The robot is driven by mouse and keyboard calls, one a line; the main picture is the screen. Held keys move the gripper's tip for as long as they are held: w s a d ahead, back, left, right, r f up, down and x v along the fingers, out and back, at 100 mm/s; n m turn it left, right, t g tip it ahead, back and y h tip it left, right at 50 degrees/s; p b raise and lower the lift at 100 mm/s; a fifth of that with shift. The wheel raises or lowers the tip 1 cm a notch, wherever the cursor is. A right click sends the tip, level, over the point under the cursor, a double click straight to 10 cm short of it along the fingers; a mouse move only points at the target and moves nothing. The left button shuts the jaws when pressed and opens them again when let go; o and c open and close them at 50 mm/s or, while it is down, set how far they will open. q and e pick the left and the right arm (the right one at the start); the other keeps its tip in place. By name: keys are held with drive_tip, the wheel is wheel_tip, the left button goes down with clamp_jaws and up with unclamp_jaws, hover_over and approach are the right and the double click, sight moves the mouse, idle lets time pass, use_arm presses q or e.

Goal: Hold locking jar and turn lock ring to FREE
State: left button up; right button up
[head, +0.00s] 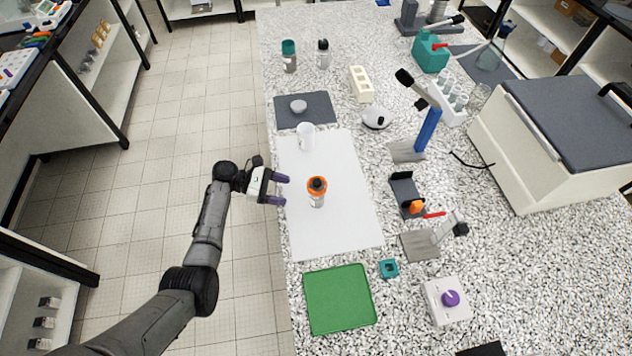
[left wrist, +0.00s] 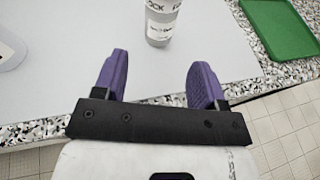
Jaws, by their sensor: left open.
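The locking jar (head: 317,199) stands upright on the white mat (head: 335,233). It has a grey body with a pale label, an orange ring (head: 317,184) and a dark top. In the left wrist view the jar's lower body (left wrist: 160,24) shows at the top edge, with cut-off lettering that looks like "OCK" and "F". The ring is out of frame there, and its setting is too small to read in the head view. My left gripper (head: 284,190) is open and empty at the mat's left edge. Its purple fingers (left wrist: 160,78) point toward the jar, apart from it.
A green tray (head: 340,317) lies in front. A black holder with an orange part (head: 416,207) and a teal block (head: 389,268) stand to the right.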

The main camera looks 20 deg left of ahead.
sight(313, 197)
use_arm(q)
drive_tip(key=shift+d+f+n, duration=0.1)
drive_tip(key=shift+d+n, duration=0.05)
drive_tip(key=shift+n, duration=0.25)
use_arm(e)
drive_tip(key=shift+f, duration=0.15)
use_arm(q)
drive_tip(key=shift+w+d+f+b, duration=0.1)
drive_tip(key=shift+d+f+b, duration=0.05)
drive_tip(key=shift+d+b, duration=0.15)
use_arm(e)
drive_tip(key=shift+a+f, duration=0.1)
drive_tip(key=shift+f, duration=0.1)
use_arm(q)
drive_tip(key=b+x, duration=0.2)
drive_tip(key=x, duration=0.4)
drive_tip(key=shift+w+d, duration=0.1)
use_arm(e)
wheel_tip(313, 197, down, 2)
drive_tip(key=shift+f, duration=0.15)
use_arm(q)
drive_tip(key=shift+x, duration=1.35)
drive_tip(key=shift+c, duration=0.4)
drive_tip(key=c, duration=0.7)
drive_tip(key=o, duration=1)
